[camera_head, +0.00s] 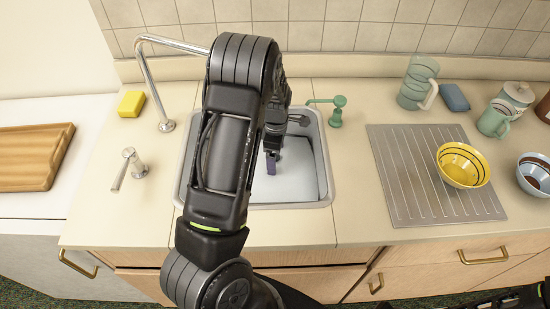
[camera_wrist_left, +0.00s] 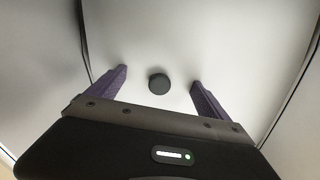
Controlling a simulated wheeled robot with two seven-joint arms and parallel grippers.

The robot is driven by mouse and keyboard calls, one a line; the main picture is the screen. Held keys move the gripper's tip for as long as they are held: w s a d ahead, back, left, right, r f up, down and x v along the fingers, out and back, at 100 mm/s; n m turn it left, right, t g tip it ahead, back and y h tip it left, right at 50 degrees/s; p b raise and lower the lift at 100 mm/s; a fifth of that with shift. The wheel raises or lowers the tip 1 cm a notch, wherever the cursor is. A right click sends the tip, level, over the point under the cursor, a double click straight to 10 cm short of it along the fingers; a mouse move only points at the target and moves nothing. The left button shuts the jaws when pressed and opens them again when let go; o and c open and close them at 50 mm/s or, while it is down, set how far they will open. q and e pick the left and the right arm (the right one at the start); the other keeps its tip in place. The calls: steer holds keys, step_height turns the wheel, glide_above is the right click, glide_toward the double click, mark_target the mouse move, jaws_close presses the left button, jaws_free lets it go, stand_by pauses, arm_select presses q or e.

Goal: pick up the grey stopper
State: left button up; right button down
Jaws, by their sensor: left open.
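The grey stopper (camera_wrist_left: 159,84) is a small dark round disc on the white floor of the sink (camera_head: 322,165). It shows in the left wrist view, between and slightly beyond the line of my two finger tips, with a gap on each side. My left gripper (camera_head: 271,163) reaches down into the sink, its purple fingers partly in sight. In the left wrist view my left gripper (camera_wrist_left: 158,78) is open and empty. In the head view the stopper cannot be made out; my left arm covers much of the basin.
Sink walls stand close around the gripper. On the right are a ribbed drainer (camera_head: 400,180) and a yellow bowl (camera_head: 462,165). A yellow sponge (camera_head: 131,104) and wooden board (camera_head: 30,158) lie left.

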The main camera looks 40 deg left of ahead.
arm_select(q)
steer(key=shift+f, duration=0.35)
stand_by(0.3)
jaws_close()
stand_by(0.9)
